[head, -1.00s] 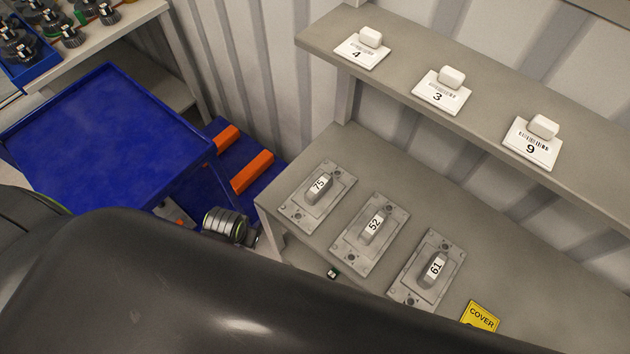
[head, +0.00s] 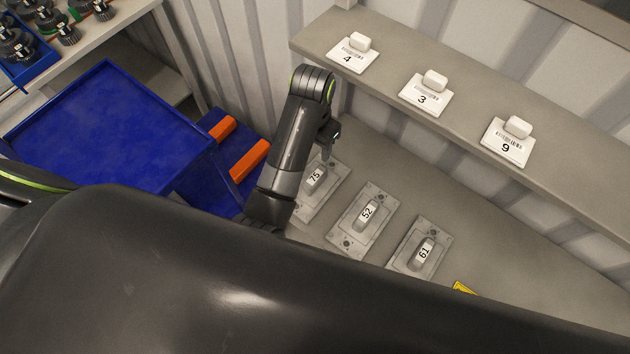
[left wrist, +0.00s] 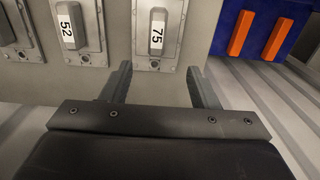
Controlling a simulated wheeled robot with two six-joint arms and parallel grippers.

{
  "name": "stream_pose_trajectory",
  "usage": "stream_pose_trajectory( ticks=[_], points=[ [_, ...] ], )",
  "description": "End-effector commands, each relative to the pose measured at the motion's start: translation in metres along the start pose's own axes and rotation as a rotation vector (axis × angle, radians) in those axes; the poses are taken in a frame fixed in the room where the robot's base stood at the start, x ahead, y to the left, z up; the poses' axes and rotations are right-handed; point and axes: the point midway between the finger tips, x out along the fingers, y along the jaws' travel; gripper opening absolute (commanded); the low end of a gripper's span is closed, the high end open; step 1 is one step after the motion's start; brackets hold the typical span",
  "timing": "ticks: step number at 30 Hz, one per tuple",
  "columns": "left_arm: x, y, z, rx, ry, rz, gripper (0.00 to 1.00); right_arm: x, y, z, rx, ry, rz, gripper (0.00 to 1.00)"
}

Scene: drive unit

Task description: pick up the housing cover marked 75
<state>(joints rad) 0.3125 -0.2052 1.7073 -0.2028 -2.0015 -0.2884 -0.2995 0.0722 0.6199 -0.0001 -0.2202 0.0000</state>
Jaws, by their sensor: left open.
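The housing cover marked 75 (head: 318,188) is a grey plate with a raised handle and a white label. It lies on the lower shelf, leftmost of three covers, and my left arm partly hides it in the head view. In the left wrist view the cover (left wrist: 158,37) lies just beyond my left gripper (left wrist: 158,82), whose two fingers are spread and empty. The gap between the fingers lines up with the cover's handle, with no contact visible. In the head view the left gripper (head: 328,140) shows above the cover's far end. My right gripper is not in view.
Covers marked 52 (head: 364,222) and 61 (head: 420,248) lie beside it. Tags 4, 3 and 9 with white blocks stand on the upper shelf (head: 465,100). A blue table (head: 105,140) and a blue item with orange bars (head: 248,160) are at left.

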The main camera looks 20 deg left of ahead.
Motion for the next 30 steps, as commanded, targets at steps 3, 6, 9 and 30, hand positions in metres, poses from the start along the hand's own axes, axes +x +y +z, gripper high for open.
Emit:
stream_pose_trajectory(
  ticks=[3, 6, 9, 30],
  points=[
    [0.004, 0.003, -0.004, 0.011, -0.008, 0.001, 0.55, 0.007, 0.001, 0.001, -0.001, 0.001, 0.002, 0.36],
    [0.017, 0.003, -0.003, 0.010, -0.008, 0.001, 0.55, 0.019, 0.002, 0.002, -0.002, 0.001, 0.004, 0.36],
    [0.029, 0.003, -0.003, 0.010, -0.007, 0.001, 0.55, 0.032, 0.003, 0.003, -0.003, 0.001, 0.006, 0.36],
    [0.122, 0.003, -0.002, 0.009, -0.007, 0.001, 0.55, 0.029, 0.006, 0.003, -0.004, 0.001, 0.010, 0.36]
  ],
)
